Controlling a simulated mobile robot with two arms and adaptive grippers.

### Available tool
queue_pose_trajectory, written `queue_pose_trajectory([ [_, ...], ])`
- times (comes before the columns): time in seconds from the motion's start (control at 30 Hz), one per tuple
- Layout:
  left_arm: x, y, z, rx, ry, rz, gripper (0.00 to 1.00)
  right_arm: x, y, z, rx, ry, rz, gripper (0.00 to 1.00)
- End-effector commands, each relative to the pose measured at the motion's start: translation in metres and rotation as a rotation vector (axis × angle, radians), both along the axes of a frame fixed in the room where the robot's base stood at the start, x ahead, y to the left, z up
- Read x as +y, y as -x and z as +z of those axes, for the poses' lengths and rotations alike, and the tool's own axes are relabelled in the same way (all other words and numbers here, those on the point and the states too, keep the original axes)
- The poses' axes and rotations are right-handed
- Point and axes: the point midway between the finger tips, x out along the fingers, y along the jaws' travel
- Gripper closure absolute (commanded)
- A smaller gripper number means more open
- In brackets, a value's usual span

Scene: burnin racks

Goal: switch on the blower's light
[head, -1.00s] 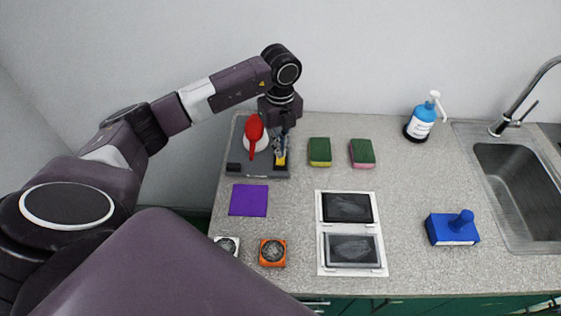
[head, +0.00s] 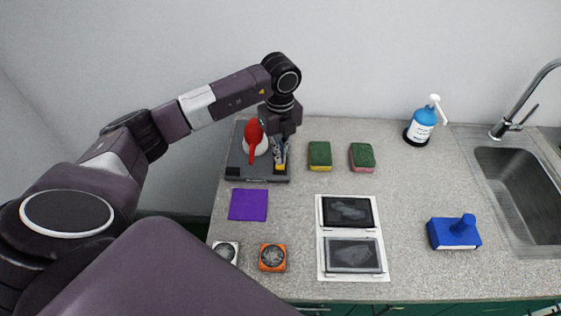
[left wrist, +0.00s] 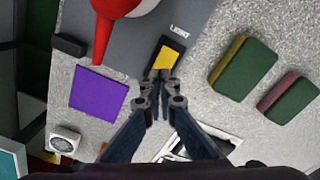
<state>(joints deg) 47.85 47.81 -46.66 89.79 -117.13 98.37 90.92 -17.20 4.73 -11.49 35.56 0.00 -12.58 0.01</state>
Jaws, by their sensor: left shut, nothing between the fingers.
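The blower's grey base (head: 236,170) stands at the back left of the counter, with a red bulb (head: 254,132) on a white mount. The switch also shows in the head view (head: 281,167). My left gripper (head: 281,152) is shut and empty, pointing down over the switch. In the left wrist view its fingertips (left wrist: 163,84) overlap the near end of the switch. I cannot tell whether they touch it. No lit lamp is visible. My right gripper is out of view.
Two sponges (head: 320,156) (head: 362,157) lie right of the base. A purple square (head: 248,204), a white item (head: 225,251) and an orange item (head: 272,257) lie in front. A white framed panel (head: 324,265), blue block (head: 453,234), pump bottle (head: 421,125) and sink (head: 525,190) are further right.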

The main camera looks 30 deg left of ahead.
Motion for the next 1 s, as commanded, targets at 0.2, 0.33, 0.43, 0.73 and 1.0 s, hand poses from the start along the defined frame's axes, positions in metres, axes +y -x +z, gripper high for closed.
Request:
queue_pose_trajectory([
  [0.2, 0.0001, 0.0000, 0.0000, 0.000, 0.000, 0.000, 1.00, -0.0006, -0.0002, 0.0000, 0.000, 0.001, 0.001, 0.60],
  [0.33, 0.0001, 0.0000, 0.0001, 0.000, 0.000, 0.000, 1.00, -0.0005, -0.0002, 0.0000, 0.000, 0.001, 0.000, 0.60],
  [0.43, 0.0001, 0.0000, 0.0000, 0.000, 0.000, 0.000, 1.00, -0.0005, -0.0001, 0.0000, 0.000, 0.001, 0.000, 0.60],
  [0.73, 0.0001, 0.0000, -0.0030, 0.000, 0.000, 0.000, 1.00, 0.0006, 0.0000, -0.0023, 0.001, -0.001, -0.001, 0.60],
  [1.0, 0.0000, 0.0001, -0.0071, 0.000, 0.000, 0.000, 1.00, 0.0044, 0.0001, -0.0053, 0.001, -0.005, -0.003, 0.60],
])
